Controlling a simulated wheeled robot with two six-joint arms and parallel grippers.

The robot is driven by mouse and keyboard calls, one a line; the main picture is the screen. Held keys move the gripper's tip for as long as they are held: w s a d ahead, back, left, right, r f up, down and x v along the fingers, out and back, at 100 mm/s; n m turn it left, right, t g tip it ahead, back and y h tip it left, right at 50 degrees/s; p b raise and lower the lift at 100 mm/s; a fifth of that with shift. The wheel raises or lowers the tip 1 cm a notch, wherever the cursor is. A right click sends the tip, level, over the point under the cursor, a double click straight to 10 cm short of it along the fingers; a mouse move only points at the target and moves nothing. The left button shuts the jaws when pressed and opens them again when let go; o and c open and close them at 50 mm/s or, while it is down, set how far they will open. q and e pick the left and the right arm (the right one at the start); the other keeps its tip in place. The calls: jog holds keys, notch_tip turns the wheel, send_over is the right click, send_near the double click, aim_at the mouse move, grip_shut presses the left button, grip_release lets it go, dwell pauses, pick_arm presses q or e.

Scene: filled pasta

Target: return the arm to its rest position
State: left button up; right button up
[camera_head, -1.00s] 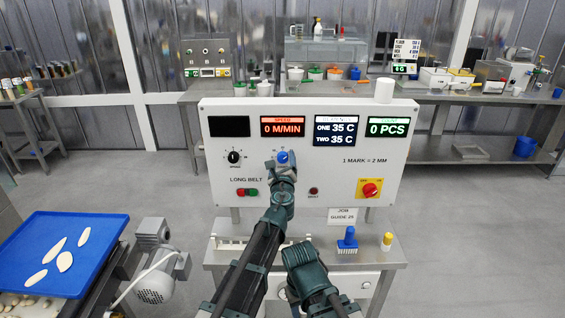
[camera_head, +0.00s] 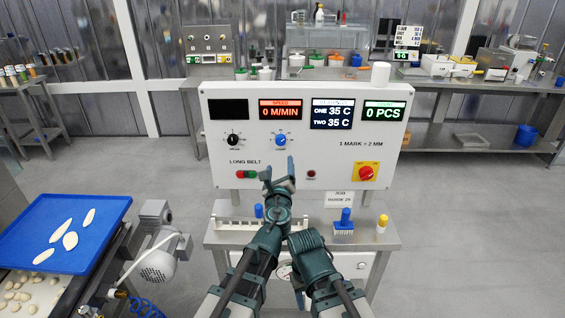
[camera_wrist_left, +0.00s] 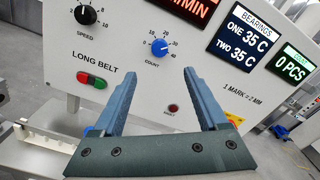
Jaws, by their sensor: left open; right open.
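My left gripper (camera_head: 278,170) is open and empty, its fingers pointing up in front of the white control panel (camera_head: 222,165). In the head view it is just below the blue count knob (camera_head: 281,140). In the left wrist view the two blue-grey fingers (camera_wrist_left: 155,95) stand apart, with the knob (camera_wrist_left: 159,47) visible beyond and between them, not touched. My right gripper (camera_head: 299,292) is lower, over the steel stand's front, and mostly hidden by its own wrist; its fingers point down.
A steel ledge (camera_head: 385,240) below the panel holds a white toothed rack (camera_head: 232,224), a blue brush (camera_head: 344,224) and a yellow-capped item (camera_head: 382,223). A blue tray (camera_head: 100,215) with pasta pieces and a grey motor (camera_head: 160,255) are at the left. Open floor lies right.

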pick_arm(q)
jog(key=s+a+f+n+g+y, duration=0.2)
jog(key=a+f+n+g+y, duration=0.25)
jog(key=a+n, duration=0.7)
jog(key=s+a+f+n+g, duration=0.7)
jog(key=s+f+n, duration=0.2)
jog(key=f+n, duration=0.15)
jog(key=s+d+f+n+g+h, duration=0.2)
jog(key=s+f+n+g, duration=0.1)
jog(key=s+n, duration=0.15)
jog(key=s+d+f+n+g+h, duration=0.2)
jog(key=s+f+n+h, duration=0.15)
jog(key=s, duration=0.25)
jog(key=s+d+m+g+y, duration=0.1)
jog(key=s+d+m, duration=0.3)
jog(key=s+d, duration=0.3)
jog(key=d, duration=0.4)
jog(key=shift+f+g+y, duration=0.2)
jog(key=shift+g+y, duration=0.15)
jog(key=shift+y, duration=0.05)
jog(key=shift+d, duration=0.1)
